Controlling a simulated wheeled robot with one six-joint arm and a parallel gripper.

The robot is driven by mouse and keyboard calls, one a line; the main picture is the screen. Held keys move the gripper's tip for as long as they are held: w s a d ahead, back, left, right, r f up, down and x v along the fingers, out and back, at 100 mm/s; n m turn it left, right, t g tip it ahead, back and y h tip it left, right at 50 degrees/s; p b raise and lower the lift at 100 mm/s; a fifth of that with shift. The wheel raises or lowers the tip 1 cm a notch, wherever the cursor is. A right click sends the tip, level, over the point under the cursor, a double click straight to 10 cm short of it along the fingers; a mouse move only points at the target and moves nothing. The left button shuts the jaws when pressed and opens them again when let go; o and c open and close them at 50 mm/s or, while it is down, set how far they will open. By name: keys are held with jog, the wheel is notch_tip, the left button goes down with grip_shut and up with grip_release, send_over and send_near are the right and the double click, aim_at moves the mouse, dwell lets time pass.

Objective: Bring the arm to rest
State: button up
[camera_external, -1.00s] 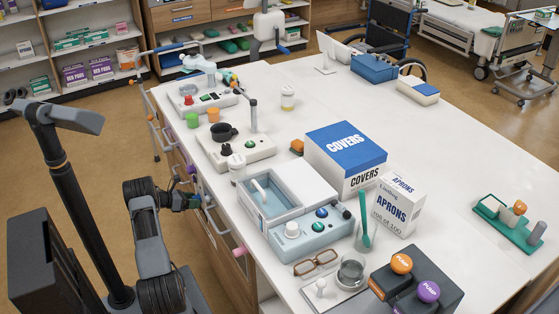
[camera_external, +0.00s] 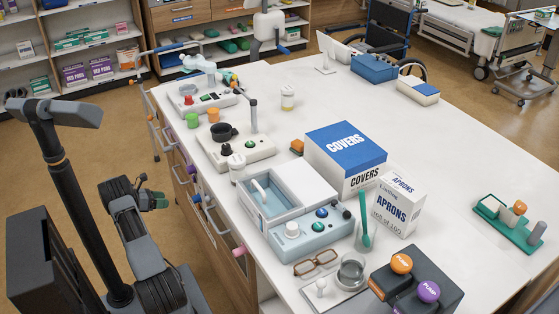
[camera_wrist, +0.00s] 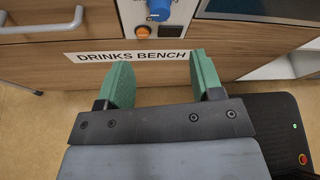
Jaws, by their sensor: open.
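My gripper (camera_external: 158,199) is at the left of the bench in the external view, below the bench top and apart from its drawer front. My arm is folded back close to my column. In the wrist view my gripper (camera_wrist: 163,78) shows two green fingers spread apart with nothing between them. Beyond the fingers is the wooden bench front with a "DRINKS BENCH" label (camera_wrist: 128,57).
The white bench top (camera_external: 470,130) carries a basin unit (camera_external: 270,205), a "COVERS" box (camera_external: 345,150), an "APRONS" box (camera_external: 398,205) and pump bottles. Drawer handles (camera_external: 203,205) stick out from the bench front near my gripper. Brown floor (camera_external: 110,140) lies clear behind my gripper.

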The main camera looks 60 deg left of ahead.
jog(key=shift+s+r, duration=0.15)
jog(key=shift+s, duration=0.25)
dwell(0.3)
